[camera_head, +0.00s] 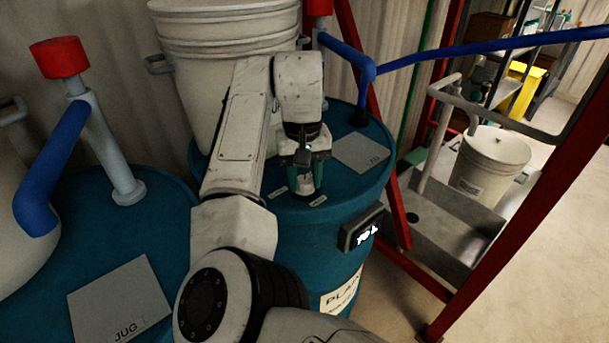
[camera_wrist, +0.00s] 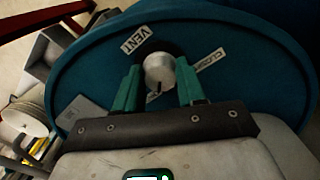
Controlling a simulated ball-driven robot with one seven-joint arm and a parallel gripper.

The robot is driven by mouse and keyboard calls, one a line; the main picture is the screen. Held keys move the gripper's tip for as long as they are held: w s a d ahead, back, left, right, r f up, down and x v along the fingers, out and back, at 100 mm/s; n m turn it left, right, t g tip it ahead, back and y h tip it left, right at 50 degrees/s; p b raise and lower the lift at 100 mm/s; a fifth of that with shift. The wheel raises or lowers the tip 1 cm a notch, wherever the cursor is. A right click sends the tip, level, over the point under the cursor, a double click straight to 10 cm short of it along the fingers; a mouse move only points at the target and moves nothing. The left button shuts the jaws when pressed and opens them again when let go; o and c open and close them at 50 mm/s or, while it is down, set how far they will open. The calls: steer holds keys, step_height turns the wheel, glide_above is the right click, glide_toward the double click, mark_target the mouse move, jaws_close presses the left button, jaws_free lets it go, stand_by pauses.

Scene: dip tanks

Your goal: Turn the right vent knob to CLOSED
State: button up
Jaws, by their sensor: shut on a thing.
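The right vent knob (camera_head: 305,185) stands on the lid of the right blue drum (camera_head: 345,200). In the wrist view the knob (camera_wrist: 158,68) is a pale round cap with a dark base behind it. My gripper (camera_head: 305,178) comes down from above, its green fingers on either side of the knob and shut on it. In the wrist view a VENT label (camera_wrist: 140,39) lies up and left of the knob, and a CLOSED label (camera_wrist: 211,61) lies to its right. Another small label (camera_wrist: 154,92) is partly hidden between the fingers. I cannot tell which way the knob points.
A grey plate (camera_head: 361,152) lies on the same lid, right of my gripper. White buckets (camera_head: 225,40) stand behind. A blue pipe (camera_head: 345,52) and red frame posts (camera_head: 395,190) border the drum. At left is another blue drum (camera_head: 160,225) with a red-capped pipe (camera_head: 60,57).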

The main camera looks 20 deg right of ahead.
steer(key=shift+r+n+p, duration=0.15)
steer(key=shift+n+p, duration=0.15)
steer(key=shift+p, duration=0.15)
steer(key=shift+r+n+p, duration=0.15)
steer(key=shift+n+p, duration=0.35)
steer(key=shift+p, duration=0.5)
steer(key=n+p, duration=0.2)
steer(key=p, duration=0.2)
steer(key=shift+d+r+n, duration=0.1)
steer(key=shift+d+n, duration=0.05)
steer(key=shift+n, duration=0.15)
steer(key=n+p, duration=0.4)
steer(key=p, duration=0.1)
steer(key=shift+n, duration=0.3)
steer(key=n+p, duration=0.1)
steer(key=n, duration=0.3)
steer(key=shift+d+f+p, duration=0.1)
steer(key=shift+f+p, duration=0.3)
steer(key=n, duration=0.5)
steer(key=shift+w, duration=0.15)
steer(key=o, duration=1.1)
steer(key=shift+c, duration=0.2)
